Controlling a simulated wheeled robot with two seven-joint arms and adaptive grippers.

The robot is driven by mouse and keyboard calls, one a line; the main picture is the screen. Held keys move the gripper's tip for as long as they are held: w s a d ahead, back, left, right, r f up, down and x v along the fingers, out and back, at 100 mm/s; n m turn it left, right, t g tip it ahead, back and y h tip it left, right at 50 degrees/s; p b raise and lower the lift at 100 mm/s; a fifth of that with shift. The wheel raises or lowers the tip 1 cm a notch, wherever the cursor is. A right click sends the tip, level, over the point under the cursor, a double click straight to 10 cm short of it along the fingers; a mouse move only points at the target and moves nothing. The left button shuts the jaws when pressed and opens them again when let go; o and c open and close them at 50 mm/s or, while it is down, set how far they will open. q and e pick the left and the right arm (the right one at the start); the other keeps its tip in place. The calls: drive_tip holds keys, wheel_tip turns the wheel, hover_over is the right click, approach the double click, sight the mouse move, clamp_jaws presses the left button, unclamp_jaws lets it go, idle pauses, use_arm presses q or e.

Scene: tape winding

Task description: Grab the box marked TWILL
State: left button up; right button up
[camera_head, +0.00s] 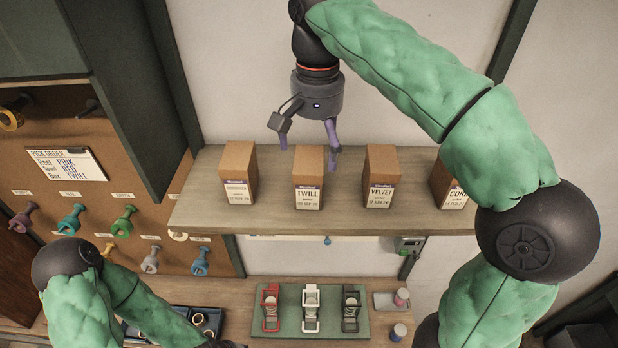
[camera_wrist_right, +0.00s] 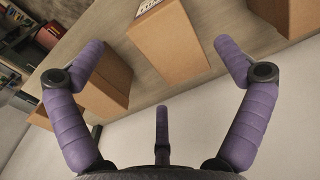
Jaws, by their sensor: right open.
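The TWILL box (camera_head: 308,178) is a brown carton with a white label. It stands upright on the wooden shelf (camera_head: 330,216), second from the left. My right gripper (camera_head: 308,148) hangs just above and behind it, with purple fingers spread and nothing held. In the right wrist view, the open fingers (camera_wrist_right: 158,50) frame a brown box (camera_wrist_right: 167,45), which appears to be the TWILL box; its label is mostly cut off at the top edge. My left arm enters at the lower left, and its gripper is not visible.
Below the shelf lies a green mat (camera_head: 285,325).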

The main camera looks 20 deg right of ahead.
sight(315, 159)
drive_tip(key=shift+w+d+f, duration=0.2)
drive_tip(key=shift+w+f, duration=0.35)
drive_tip(key=shift+f, duration=0.1)
drive_tip(key=f, duration=0.4)
drive_tip(key=shift+s+a+f+p, duration=0.1)
drive_tip(key=shift+s+a+p, duration=0.05)
drive_tip(key=shift+s+p, duration=0.15)
drive_tip(key=shift+w+f, duration=0.15)
drive_tip(key=shift+f, duration=0.25)
drive_tip(key=c, duration=1.2)
